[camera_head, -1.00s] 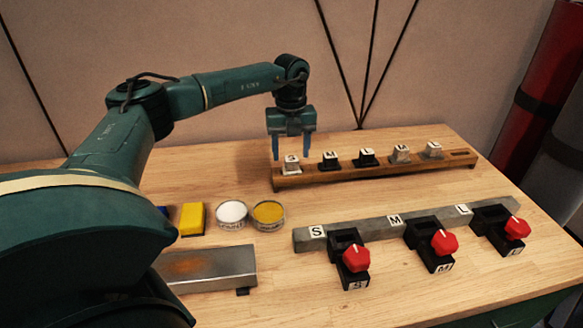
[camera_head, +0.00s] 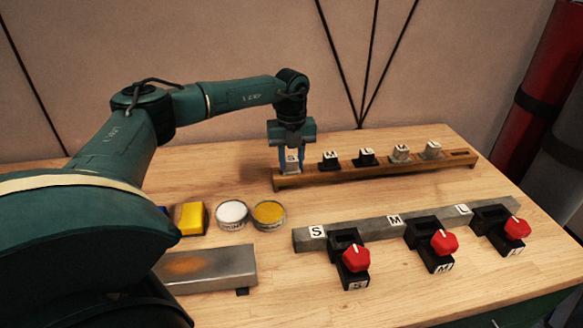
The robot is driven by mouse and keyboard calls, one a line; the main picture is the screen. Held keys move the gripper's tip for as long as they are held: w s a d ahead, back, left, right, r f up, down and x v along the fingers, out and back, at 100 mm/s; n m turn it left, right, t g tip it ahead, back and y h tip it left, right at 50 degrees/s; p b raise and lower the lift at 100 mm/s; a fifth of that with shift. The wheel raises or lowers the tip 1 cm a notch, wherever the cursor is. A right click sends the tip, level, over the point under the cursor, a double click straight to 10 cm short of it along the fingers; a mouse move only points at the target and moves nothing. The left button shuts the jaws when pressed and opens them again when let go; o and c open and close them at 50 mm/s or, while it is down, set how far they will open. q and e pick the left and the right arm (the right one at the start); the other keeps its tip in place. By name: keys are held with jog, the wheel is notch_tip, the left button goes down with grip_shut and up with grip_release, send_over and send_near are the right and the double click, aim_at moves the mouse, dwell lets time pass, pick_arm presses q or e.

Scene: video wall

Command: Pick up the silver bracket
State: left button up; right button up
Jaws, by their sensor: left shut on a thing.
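A wooden rack (camera_head: 375,173) at the back of the table holds a row of small lettered brackets. The leftmost one, a silver bracket marked S (camera_head: 291,166), is between the fingers of my left gripper (camera_head: 291,160), which points straight down and is shut on it. The bracket is at its place at the rack's left end; I cannot tell whether it is lifted. Two black brackets (camera_head: 329,160) (camera_head: 366,158) stand to its right, then two more silver brackets (camera_head: 400,154) (camera_head: 433,150). My right gripper is out of view.
A grey bar (camera_head: 364,227) marked S, M, L runs across the right front, with black clamps with red knobs (camera_head: 356,258). A yellow block (camera_head: 192,219), a white tin (camera_head: 232,214), a yellow tin (camera_head: 269,214) and a metal plate (camera_head: 215,268) are at the left.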

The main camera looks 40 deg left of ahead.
pick_arm(q)
jog(key=shift+c, duration=1.3)
notch_tip(320, 180, up, 10)
jog(key=shift+r, duration=0.1)
jog(key=shift+p, duration=0.5)
